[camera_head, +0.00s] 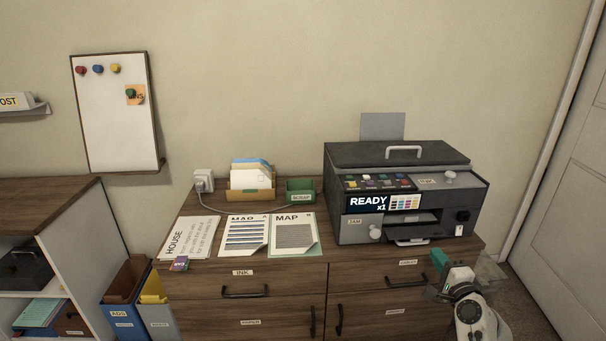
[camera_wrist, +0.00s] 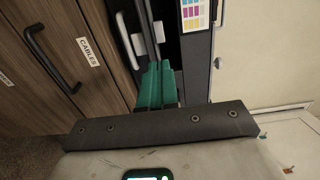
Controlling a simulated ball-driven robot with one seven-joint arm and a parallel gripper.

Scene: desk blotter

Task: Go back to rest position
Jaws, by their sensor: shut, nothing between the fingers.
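My gripper (camera_head: 439,260) shows in the head view at the lower right, with teal fingers, in front of the dark wooden cabinet (camera_head: 290,268) near its right end. It is below and in front of the printer (camera_head: 345,232). In the wrist view my gripper's teal fingers (camera_wrist: 155,86) are together and hold nothing. In that view a drawer labelled CABLES (camera_wrist: 95,75) with a black handle is to the left, and the printer's dark front with a colour chart (camera_wrist: 195,14) is ahead.
The cabinet top holds paper sheets labelled HOUSE (camera_head: 190,238) and MAP (camera_head: 294,234), a file box (camera_head: 250,192) and a green SCRAP box (camera_head: 301,190). Drawer handles (camera_head: 245,292) stick out in front. A white door (camera_head: 565,180) is at the right; floor shows beside it.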

